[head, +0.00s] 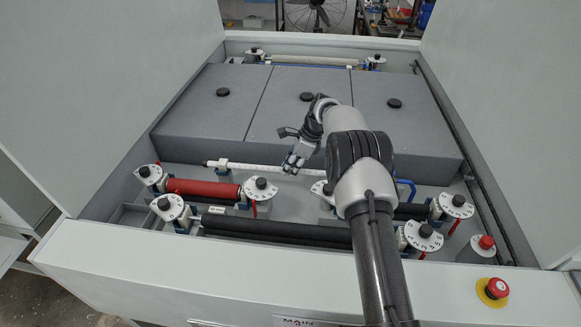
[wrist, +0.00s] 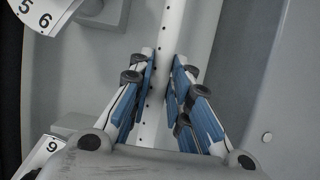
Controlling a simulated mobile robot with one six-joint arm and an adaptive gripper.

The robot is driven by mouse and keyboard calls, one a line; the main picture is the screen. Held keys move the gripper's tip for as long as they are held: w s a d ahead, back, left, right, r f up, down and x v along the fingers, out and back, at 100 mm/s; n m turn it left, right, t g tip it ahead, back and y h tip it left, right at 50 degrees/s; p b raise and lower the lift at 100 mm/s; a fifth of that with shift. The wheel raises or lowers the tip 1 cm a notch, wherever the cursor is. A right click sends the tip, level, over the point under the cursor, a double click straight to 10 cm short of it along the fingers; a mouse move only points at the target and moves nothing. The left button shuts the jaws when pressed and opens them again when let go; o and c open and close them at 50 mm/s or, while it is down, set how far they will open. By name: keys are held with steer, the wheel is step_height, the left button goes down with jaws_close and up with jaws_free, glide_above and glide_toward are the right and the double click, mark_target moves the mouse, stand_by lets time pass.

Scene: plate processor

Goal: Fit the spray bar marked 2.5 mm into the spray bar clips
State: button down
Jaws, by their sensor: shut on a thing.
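The spray bar (head: 255,167) is a thin white tube with a row of small dark holes and a dark left end. It lies roughly level along the front of the grey covers. My gripper (head: 292,164) is shut on it near the middle of the visible length. In the wrist view the bar (wrist: 173,25) runs up between the two blue-padded fingers of my gripper (wrist: 162,85). A small white block, perhaps a clip (head: 222,163), shows at the bar's left part; I cannot tell whether the bar sits in it. My arm hides the bar's right end. No 2.5 mm mark is readable.
A red roller (head: 203,188) and a black roller (head: 275,229) lie in front, between white numbered dials (head: 260,188). Grey covers with black knobs (head: 307,97) stand behind. A red emergency button (head: 496,288) is at the front right.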

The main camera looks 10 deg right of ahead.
steer(key=shift+f, duration=0.2)
steer(key=c, duration=1.5)
jaws_free()
